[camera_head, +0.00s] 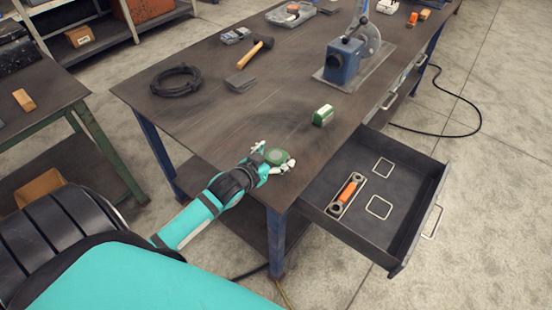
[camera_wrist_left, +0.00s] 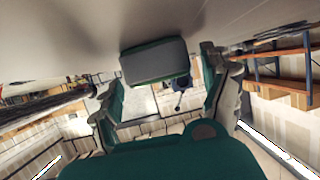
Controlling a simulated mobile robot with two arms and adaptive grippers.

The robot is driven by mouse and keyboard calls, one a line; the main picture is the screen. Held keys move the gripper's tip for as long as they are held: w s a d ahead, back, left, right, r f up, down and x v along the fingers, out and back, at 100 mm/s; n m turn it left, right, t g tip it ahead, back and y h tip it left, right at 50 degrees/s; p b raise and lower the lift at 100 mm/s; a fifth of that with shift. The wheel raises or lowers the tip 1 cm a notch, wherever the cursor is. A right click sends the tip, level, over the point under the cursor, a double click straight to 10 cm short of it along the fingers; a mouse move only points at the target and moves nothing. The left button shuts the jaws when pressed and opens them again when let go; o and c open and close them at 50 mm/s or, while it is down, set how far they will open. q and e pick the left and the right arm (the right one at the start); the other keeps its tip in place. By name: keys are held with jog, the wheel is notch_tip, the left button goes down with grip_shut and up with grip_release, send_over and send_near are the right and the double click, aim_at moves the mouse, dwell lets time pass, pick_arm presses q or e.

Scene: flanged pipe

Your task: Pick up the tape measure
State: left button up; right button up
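The tape measure (camera_head: 275,157), a small green and dark grey body, lies on the workbench near its front edge. In the left wrist view the tape measure (camera_wrist_left: 155,62) is a rounded dark block with green edges. My left gripper (camera_head: 272,160) is low over the bench, its pale fingertips on either side of the tape measure. In the left wrist view the gripper's fingers (camera_wrist_left: 160,85) are spread wide, with a visible gap on the right side of the block. Contact on the left side is hard to tell. My right gripper is not in view.
An open drawer (camera_head: 410,205) juts out at right, with an orange-marked tool inside.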

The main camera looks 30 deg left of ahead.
pick_arm(q)
jog(key=c, duration=1.1)
jog(key=shift+c, duration=0.4)
jog(key=shift+r, duration=0.1)
